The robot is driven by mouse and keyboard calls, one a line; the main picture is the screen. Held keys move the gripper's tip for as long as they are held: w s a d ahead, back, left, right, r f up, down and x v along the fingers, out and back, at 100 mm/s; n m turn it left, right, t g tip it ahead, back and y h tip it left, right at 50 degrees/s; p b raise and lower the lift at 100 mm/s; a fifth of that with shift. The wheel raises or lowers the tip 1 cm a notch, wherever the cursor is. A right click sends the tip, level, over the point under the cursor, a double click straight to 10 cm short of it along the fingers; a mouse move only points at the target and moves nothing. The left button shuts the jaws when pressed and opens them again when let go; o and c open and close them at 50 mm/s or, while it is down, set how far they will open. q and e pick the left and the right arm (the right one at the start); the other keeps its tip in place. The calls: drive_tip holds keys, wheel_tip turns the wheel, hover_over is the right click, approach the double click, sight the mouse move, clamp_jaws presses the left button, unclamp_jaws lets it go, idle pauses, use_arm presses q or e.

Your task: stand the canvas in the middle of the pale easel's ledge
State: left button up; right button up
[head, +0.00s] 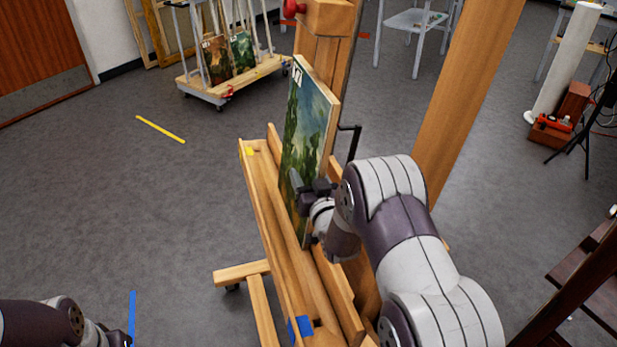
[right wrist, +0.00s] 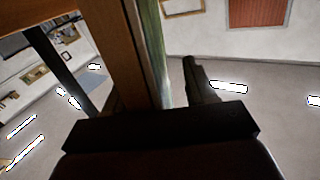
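The canvas (head: 305,140), a green landscape with wooden side edges, stands upright and slightly tilted at the pale easel's ledge (head: 262,205). Its lower corner is at the ledge; I cannot tell whether it bears on it. My right gripper (head: 306,188) is at the canvas's near edge, one finger in front of the painted face. In the right wrist view the canvas edge (right wrist: 150,60) runs beside that finger, with a narrow gap; the other finger is hidden or too dark to make out. My left gripper (head: 126,342) is barely in view at the bottom left, far from the easel.
Yellow tape (head: 249,152) marks the ledge's far end and blue tape (head: 301,328) its near end. The easel mast (head: 327,60) rises behind the canvas. A rack cart (head: 225,85) stands at the back left.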

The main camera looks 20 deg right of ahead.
drive_tip(key=shift+s+f, duration=0.1)
drive_tip(key=shift+f, duration=0.1)
drive_tip(key=shift+s, duration=0.4)
drive_tip(key=s+a+b, duration=0.1)
drive_tip(key=s, duration=1)
drive_tip(key=shift+s+r, duration=0.15)
drive_tip(key=shift+s, duration=0.15)
drive_tip(key=shift+a, duration=0.1)
